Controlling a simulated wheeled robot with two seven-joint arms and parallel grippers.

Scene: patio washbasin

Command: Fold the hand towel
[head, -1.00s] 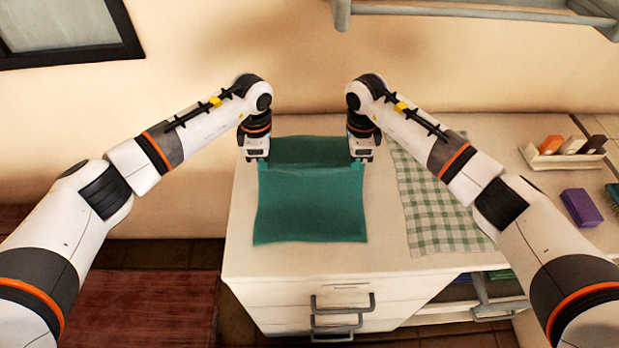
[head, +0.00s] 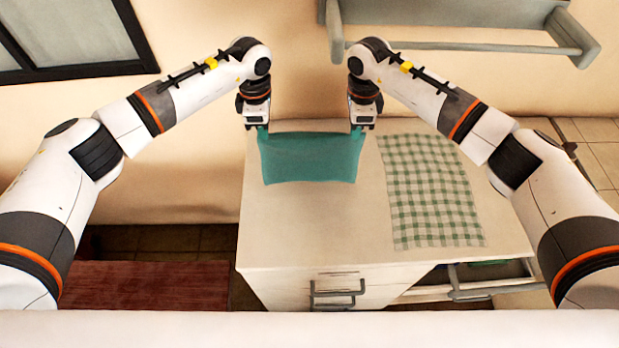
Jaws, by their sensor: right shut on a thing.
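The teal hand towel (head: 310,160) is at the back left of the white cabinet top. Its two far corners rise to my grippers, and its far edge sags slightly between them. My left gripper (head: 257,129) is shut on the far left corner. My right gripper (head: 359,129) is shut on the far right corner. The towel looks much shorter front to back than its full length. I cannot tell whether its near edge touches the cabinet top.
A green checked cloth (head: 432,190) lies flat to the right of the towel. The white cabinet top (head: 310,225) is bare in front of the towel. A grey wall shelf with a rail (head: 460,47) hangs above at the back right.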

